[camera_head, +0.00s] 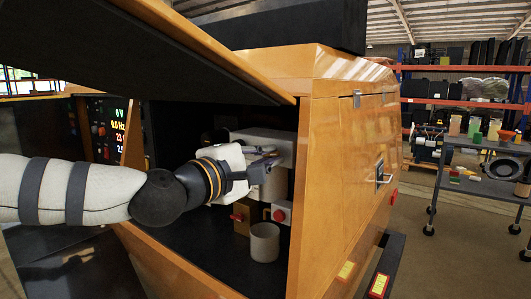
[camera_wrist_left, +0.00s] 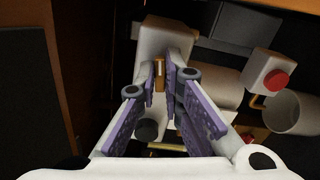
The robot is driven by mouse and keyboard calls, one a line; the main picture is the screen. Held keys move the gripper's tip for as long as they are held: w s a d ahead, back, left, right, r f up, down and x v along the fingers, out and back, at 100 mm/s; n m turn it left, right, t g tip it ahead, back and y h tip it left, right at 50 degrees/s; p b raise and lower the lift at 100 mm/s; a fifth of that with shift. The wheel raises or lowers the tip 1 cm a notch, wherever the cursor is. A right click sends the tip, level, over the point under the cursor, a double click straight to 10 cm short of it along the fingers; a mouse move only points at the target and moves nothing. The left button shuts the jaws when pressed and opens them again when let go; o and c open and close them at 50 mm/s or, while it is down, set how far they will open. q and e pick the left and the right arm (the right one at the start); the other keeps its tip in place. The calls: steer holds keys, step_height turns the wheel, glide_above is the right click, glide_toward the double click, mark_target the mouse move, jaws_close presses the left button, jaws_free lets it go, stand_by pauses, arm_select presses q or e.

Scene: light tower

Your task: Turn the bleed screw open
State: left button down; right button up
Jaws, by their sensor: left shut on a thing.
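My left gripper (camera_head: 272,160) reaches into the open orange cabinet (camera_head: 340,150) from the left, in front of a grey-white housing (camera_head: 282,139). In the left wrist view, the purple-padded fingers of my left gripper (camera_wrist_left: 165,76) are closed on a small brass piece, which looks like the bleed screw (camera_wrist_left: 159,76). It stands by the pale block (camera_wrist_left: 165,38). The fingers hide part of the screw, and I cannot make it out in the head view. How far it is turned cannot be told. My right gripper is in neither view.
A white cup (camera_head: 265,243) stands on the cabinet floor below my gripper. Beside it are a red button (camera_head: 279,215) on a white box and a red-handled valve (camera_head: 237,217). The raised panel (camera_head: 150,45) hangs over my arm. A lit display (camera_head: 116,125) is behind it.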

arm_select(q)
steer(key=shift+m, duration=1.1)
steer(key=c, duration=1.7)
jaws_free()
steer(key=v, duration=1.2)
